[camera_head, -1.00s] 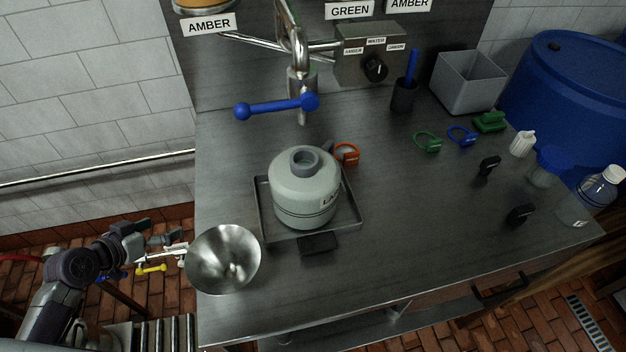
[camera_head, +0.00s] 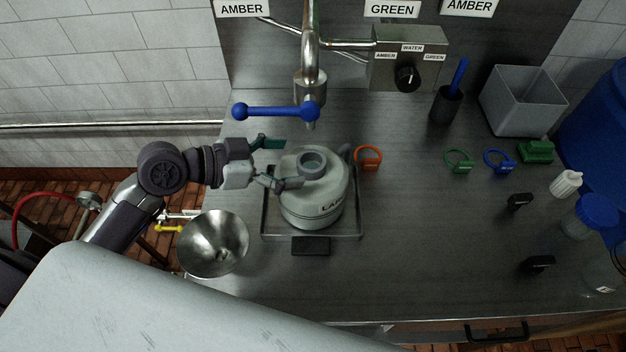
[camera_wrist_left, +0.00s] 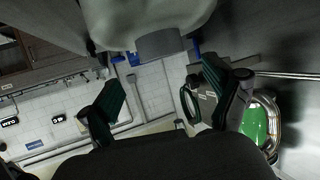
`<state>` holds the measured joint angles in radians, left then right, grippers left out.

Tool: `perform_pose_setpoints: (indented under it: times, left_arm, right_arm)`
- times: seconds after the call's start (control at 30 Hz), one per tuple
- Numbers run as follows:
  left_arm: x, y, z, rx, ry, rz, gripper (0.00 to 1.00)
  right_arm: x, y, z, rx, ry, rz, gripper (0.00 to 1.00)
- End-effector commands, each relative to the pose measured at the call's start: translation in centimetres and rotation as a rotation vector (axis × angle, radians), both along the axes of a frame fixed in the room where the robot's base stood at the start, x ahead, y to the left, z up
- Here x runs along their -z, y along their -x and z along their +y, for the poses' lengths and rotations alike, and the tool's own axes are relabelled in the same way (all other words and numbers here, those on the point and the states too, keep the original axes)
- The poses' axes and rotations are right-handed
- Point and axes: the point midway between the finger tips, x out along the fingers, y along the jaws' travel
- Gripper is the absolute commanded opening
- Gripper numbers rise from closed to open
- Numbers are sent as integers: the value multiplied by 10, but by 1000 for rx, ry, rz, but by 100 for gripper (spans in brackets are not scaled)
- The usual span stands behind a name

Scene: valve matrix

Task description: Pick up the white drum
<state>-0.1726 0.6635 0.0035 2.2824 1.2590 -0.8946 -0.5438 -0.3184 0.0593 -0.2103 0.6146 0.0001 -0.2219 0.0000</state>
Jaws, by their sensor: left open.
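The white drum (camera_head: 318,196) is a squat pale container with a grey cap (camera_head: 311,163) on top and a partly visible label. It stands upright in a shallow metal tray (camera_head: 355,229) on the steel bench. My left gripper (camera_head: 279,163) is open at the drum's upper left, close to its cap. One finger is in front of the drum's shoulder and the other is farther back; I cannot tell whether either touches. In the left wrist view, the drum's pale body and grey cap (camera_wrist_left: 160,43) show at the top, ahead of the open fingers (camera_wrist_left: 165,95). My right gripper is not visible.
A steel funnel bowl (camera_head: 212,244) is at the bench's left edge, below my left arm. A blue-handled valve (camera_head: 276,112) hangs behind the drum. An orange ring tag (camera_head: 368,158) lies just right of the drum.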

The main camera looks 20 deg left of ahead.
Motion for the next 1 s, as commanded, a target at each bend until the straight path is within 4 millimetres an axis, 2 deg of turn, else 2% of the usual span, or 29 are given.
perform_pose_setpoints:
  times: [0.1, 0.27, 0.37, 0.5, 0.77, 0.8, 0.87, 1.0]
  left_arm:
    - [2, -4, -5, 1, 1, 1, 90]
    - [8, -14, -15, 0, 4, 4, 90]
    - [16, -25, -24, -1, 5, 3, 90]
    - [25, -34, -35, -1, 1, 1, 90]
    - [30, -36, -38, 0, -2, 2, 90]
    - [30, -36, -38, -1, -3, 2, 88]
    - [30, -36, -38, -1, -3, 2, 78]
    - [29, -36, -38, -1, -2, 1, 55]
  right_arm:
    - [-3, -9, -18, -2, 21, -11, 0]
    - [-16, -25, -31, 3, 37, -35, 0]
    - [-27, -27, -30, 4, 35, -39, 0]
    - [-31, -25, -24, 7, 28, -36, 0]
    - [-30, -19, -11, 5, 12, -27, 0]
    - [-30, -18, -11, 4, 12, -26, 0]
    - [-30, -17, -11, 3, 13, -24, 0]
    - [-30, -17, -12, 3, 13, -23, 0]
